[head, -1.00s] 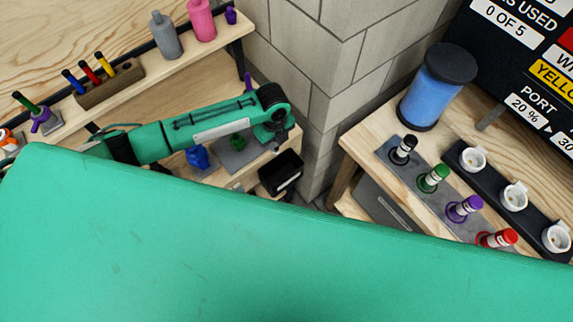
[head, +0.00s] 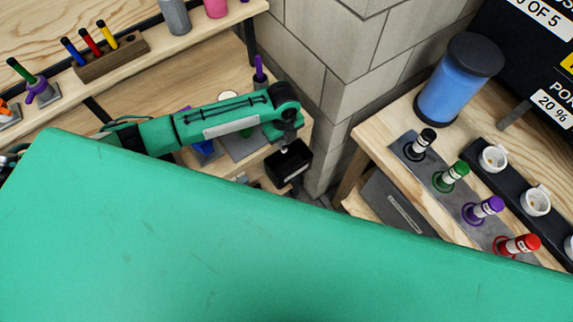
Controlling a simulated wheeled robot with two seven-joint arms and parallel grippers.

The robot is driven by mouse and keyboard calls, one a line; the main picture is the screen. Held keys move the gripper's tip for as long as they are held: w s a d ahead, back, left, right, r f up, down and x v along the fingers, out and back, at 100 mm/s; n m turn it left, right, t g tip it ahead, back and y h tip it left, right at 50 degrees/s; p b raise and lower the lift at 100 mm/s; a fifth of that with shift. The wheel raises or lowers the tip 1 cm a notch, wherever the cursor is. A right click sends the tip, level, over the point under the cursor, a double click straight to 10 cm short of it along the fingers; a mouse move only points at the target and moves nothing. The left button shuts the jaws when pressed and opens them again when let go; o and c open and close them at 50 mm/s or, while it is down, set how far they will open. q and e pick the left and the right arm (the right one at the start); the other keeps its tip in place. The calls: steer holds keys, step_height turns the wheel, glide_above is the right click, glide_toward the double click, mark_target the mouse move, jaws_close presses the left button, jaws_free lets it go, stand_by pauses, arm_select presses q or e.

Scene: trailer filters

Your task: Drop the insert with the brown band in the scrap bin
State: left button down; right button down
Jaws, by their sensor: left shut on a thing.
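My left gripper (head: 286,143) points down over the near-left part of an open black box (head: 297,168), which looks like the scrap bin, at the end of the lower wooden shelf. The gripper is shut on a small pale thing (head: 284,150) that shows just under its fingertips, against the dark bin. The thing is too small here to make out a brown band, and I cannot tell whether its lower end is inside the bin's rim. My right gripper is not in view.
My green body fills the foreground. A block wall corner (head: 335,85) stands right of the bin. The right bench holds a blue canister (head: 450,95), a grey plate with several colour-capped inserts (head: 452,176) and white cups (head: 536,202). A wooden block (head: 112,58) holds coloured rods at left.

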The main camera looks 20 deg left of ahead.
arm_select(q)
steer(key=c, duration=1.3)
jaws_free()
steer(key=shift+o, duration=0.2)
steer(key=shift+r, duration=0.1)
step_height(320, 180, up, 14)
steer(key=b, duration=0.2)
steer(key=shift+f+b, duration=0.2)
steer(key=shift+b, duration=0.1)
